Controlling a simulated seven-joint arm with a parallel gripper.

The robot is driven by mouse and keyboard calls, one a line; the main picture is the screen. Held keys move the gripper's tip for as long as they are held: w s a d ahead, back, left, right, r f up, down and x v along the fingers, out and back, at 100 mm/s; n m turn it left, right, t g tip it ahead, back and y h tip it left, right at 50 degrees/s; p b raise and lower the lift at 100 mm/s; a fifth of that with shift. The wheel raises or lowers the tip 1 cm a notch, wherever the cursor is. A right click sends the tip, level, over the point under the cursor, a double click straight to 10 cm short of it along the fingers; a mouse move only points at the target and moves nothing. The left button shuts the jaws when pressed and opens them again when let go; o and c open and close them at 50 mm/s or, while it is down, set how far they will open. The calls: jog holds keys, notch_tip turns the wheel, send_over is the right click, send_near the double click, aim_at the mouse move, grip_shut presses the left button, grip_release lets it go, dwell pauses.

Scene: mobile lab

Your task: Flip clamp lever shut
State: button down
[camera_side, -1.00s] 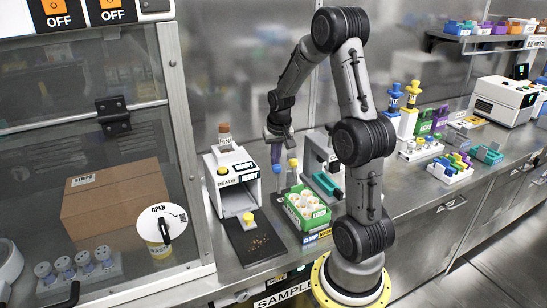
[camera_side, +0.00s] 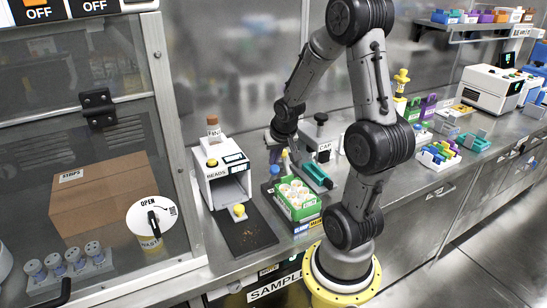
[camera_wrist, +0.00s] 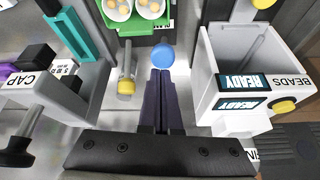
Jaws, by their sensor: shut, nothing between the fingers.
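A lever with a round blue knob (camera_wrist: 163,55) stands just beyond my fingertips in the wrist view. The blue knob also shows in the side view (camera_side: 275,170), left of the green rack (camera_side: 297,212). My gripper (camera_wrist: 161,75) is shut and empty, its dark purple fingers together and pointing at the blue knob. I cannot tell whether they touch it. A short post with a yellow end (camera_wrist: 126,86) is left of the fingers. A clamp label (camera_side: 306,226) is on the bench's front edge, below the rack. Which knob belongs to the clamp lever is not certain.
The white beads dispenser (camera_wrist: 240,75) stands close on the right in the wrist view. The grey cap stand (camera_wrist: 65,95) is on the left. White cups (camera_wrist: 122,10) fill the green rack ahead. A dark mat (camera_side: 246,236) lies before the dispenser.

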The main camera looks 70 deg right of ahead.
jog(key=shift+s+a+f, duration=0.35)
jog(key=shift+s+f, duration=0.05)
jog(key=w+d+r, duration=0.3)
jog(key=d, duration=0.1)
jog(key=s+a+r, duration=0.5)
jog(key=a+r, duration=0.1)
jog(key=shift+r, duration=0.25)
dwell(0.4)
